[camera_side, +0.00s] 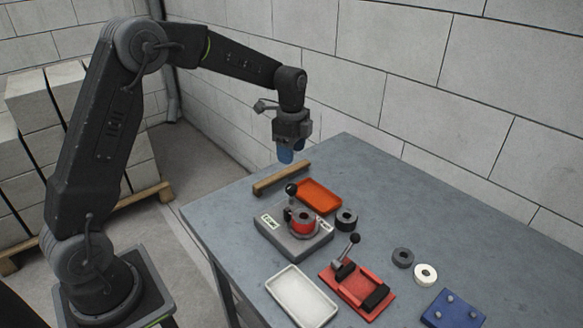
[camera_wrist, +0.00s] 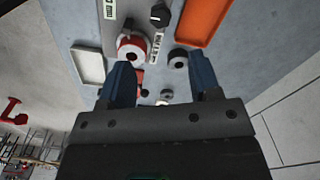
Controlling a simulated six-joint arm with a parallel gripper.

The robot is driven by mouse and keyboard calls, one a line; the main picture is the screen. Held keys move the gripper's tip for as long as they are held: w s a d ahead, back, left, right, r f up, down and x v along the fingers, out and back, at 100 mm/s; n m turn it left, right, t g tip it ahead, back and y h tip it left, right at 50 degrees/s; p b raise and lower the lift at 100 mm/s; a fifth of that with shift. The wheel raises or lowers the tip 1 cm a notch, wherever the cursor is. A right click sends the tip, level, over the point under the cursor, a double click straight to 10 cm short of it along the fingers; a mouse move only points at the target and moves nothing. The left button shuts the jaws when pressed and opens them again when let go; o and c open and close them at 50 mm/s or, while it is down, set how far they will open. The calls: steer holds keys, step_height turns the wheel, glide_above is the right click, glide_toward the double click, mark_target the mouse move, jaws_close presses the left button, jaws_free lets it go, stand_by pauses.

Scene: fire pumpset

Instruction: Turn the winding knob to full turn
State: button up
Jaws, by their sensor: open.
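The winding device (camera_side: 293,240) is a grey box with labels on the table. In the wrist view my gripper (camera_wrist: 162,74) is open and empty.
An orange tray (camera_side: 318,196) and a wooden bar (camera_side: 282,178) lie behind the device. A black ring (camera_side: 346,219) is at its right. A white tray (camera_side: 301,297), red clamp (camera_side: 357,288) with a lever, two rings (camera_side: 402,257) (camera_side: 425,274) and a blue plate (camera_side: 452,310) lie nearer.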

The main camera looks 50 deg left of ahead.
step_height(320, 180, up, 3)
steer(key=shift+f, duration=0.1)
stand_by(0.3)
